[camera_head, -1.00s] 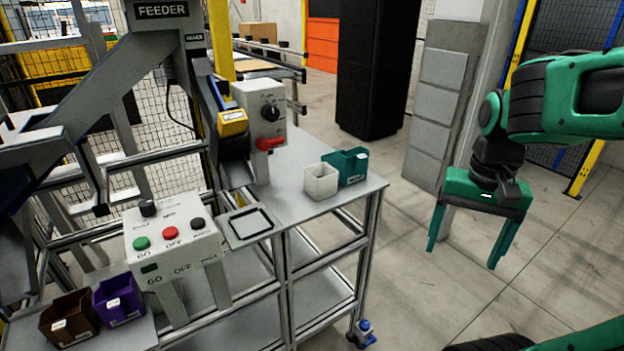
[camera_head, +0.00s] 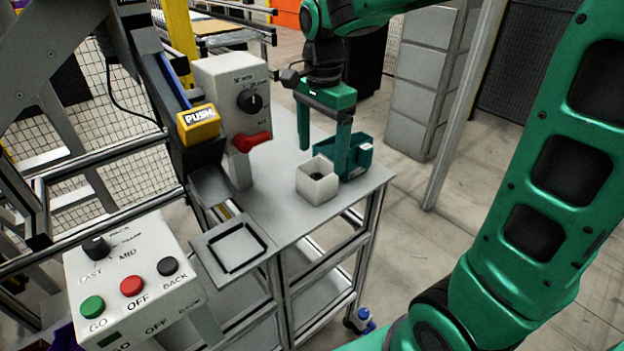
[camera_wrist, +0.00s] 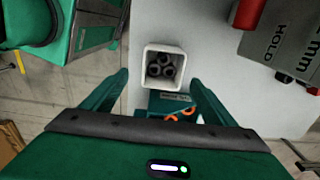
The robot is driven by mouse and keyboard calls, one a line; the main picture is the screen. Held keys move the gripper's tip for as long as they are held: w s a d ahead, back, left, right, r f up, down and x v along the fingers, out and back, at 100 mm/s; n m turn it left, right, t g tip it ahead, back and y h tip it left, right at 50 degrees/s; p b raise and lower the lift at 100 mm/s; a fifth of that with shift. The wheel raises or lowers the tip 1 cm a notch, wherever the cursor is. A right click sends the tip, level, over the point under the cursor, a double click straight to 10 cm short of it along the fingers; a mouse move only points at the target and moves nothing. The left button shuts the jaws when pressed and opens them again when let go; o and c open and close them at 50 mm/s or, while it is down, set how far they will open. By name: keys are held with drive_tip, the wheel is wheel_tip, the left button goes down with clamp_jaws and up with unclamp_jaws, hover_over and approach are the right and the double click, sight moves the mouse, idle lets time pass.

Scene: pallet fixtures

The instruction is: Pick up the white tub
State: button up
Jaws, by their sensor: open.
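The white tub (camera_head: 317,188) stands upright on the grey table top near its right end. It is a square, open box, and the wrist view shows several dark nut-like pieces inside the tub (camera_wrist: 148,69). My gripper (camera_head: 322,160) points down, open and empty, above and just behind the tub in the head view. In the wrist view the tub lies just beyond my open fingertips (camera_wrist: 160,80), roughly centred between them. I see no contact, but the exact height gap cannot be told.
A teal bin (camera_head: 358,163) stands close beside the tub; orange rings show in it in the wrist view. A square tray (camera_head: 232,258) and button panel (camera_head: 135,275) are nearer.

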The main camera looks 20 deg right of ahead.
sight(317, 178)
drive_tip(key=f, duration=0.3)
drive_tip(key=shift+a+f, duration=0.2)
drive_tip(key=shift+a, duration=0.1)
drive_tip(key=f, duration=0.5)
drive_tip(key=shift+w+a, duration=0.1)
drive_tip(key=shift+w, duration=0.1)
drive_tip(key=c, duration=1.2)
drive_tip(key=shift+c, duration=0.2)
drive_tip(key=shift+r, duration=0.1)
wheel_tip(317, 178, up, 15)
